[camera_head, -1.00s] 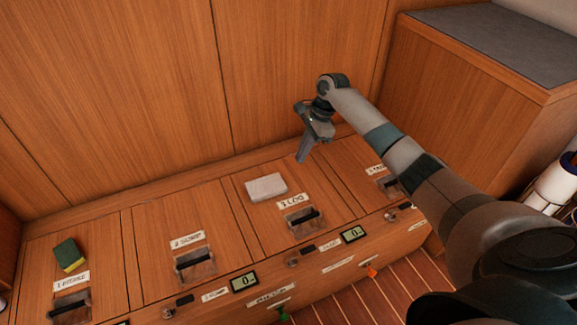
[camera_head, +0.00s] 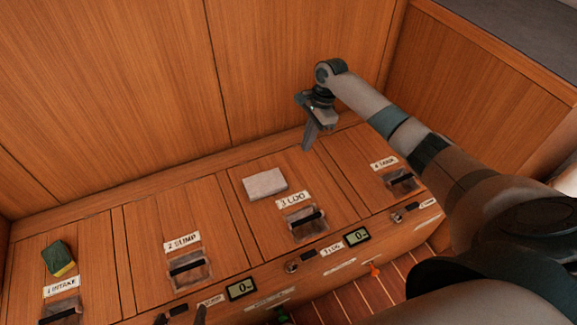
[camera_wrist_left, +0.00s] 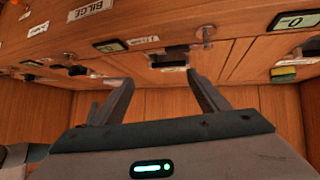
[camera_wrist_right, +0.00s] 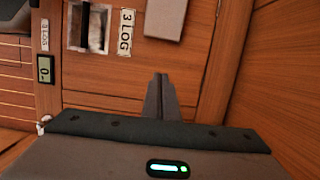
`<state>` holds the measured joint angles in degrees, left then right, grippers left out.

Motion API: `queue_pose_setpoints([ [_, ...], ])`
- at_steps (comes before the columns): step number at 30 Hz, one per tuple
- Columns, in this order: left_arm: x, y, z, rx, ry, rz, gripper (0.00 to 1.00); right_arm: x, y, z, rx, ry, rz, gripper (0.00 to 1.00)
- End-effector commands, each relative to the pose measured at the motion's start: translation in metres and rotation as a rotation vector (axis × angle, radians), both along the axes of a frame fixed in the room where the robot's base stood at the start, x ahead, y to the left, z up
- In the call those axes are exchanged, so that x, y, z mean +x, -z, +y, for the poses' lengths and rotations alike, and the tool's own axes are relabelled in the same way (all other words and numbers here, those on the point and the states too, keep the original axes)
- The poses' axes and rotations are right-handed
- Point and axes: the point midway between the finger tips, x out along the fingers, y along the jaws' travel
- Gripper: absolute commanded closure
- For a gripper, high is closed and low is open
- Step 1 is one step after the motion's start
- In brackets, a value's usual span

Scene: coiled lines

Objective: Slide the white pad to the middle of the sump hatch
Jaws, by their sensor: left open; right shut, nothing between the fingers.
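The white pad (camera_head: 265,183) lies flat on the 3 LOG hatch (camera_head: 262,223), behind its label; it also shows at the top of the right wrist view (camera_wrist_right: 166,18). The 2 SUMP hatch (camera_head: 170,212) is just left of that hatch, its top bare apart from label and handle. My right gripper (camera_head: 306,148) is shut and empty, behind and right of the pad, apart from it. My left gripper (camera_wrist_left: 160,88) is open and empty; only its fingertips (camera_head: 181,313) show at the bottom edge of the head view, in front of the sump hatch.
A green and yellow sponge (camera_head: 59,258) lies on the 1 INTAKE hatch at the left. Clear-framed handles stand at the hatches' front edges, including the sump handle (camera_head: 188,268). A wooden wall (camera_head: 110,90) rises behind. The front face carries small displays (camera_head: 241,288).

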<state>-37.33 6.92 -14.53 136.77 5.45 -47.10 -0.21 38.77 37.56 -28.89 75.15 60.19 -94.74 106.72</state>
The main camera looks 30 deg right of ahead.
Motion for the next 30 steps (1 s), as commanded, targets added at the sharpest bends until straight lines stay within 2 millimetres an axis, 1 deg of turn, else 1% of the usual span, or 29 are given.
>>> queue_pose_setpoints([
  [8, 0.002, -0.002, -0.001, -0.004, -0.001, -0.017, 0.32, 0.000, 0.004, 0.001, 0.000, 0.000, 0.001, 1.00],
  [14, 0.010, -0.010, -0.006, -0.022, 0.001, -0.084, 0.32, 0.000, 0.020, 0.005, 0.000, 0.000, 0.002, 1.00],
  [20, 0.022, -0.028, -0.014, -0.052, -0.001, -0.203, 0.32, 0.001, 0.044, 0.011, 0.000, 0.000, 0.001, 1.00],
  [30, 0.037, -0.068, -0.027, -0.118, -0.005, -0.438, 0.32, 0.001, 0.088, 0.022, 0.000, 0.000, 0.001, 1.00],
])
